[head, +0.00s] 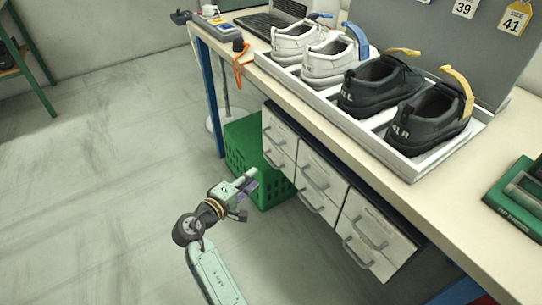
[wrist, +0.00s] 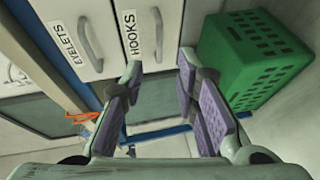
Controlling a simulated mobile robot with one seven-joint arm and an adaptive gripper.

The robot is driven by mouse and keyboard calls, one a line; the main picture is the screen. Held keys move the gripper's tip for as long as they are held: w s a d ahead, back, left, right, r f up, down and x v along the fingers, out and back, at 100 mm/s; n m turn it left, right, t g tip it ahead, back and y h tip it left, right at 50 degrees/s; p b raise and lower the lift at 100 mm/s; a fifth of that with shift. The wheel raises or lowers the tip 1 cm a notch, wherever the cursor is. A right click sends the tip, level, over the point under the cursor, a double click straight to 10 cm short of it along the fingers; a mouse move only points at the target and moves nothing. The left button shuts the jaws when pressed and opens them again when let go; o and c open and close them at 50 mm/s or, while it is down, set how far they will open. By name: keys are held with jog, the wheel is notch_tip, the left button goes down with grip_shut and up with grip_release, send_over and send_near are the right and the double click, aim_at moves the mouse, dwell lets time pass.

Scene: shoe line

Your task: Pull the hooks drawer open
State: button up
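The hooks drawer (wrist: 128,60) has a white front, a HOOKS label and a grey bar handle (wrist: 157,33); the wrist view is turned sideways. It looks shut. In the head view it appears to be the lower left drawer (head: 284,164) under the bench, its label too small to read. My gripper (wrist: 160,70) is open and empty. Its fingertips are apart from the handle, which shows beyond the gap between them. In the head view my gripper (head: 250,182) is in front of the left drawers, near the green crate.
The eyelets drawer (wrist: 80,15) is directly above the hooks drawer. A green crate (head: 236,150) stands below, close to my gripper; it also shows in the wrist view (wrist: 250,55). The bench (head: 390,175) overhangs the drawers.

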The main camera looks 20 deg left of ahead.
jog(key=p+x, duration=0.1)
jog(key=x, duration=0.9)
jog(key=shift+s+r, duration=0.1)
jog(key=shift+c, duration=0.4)
grip_shut()
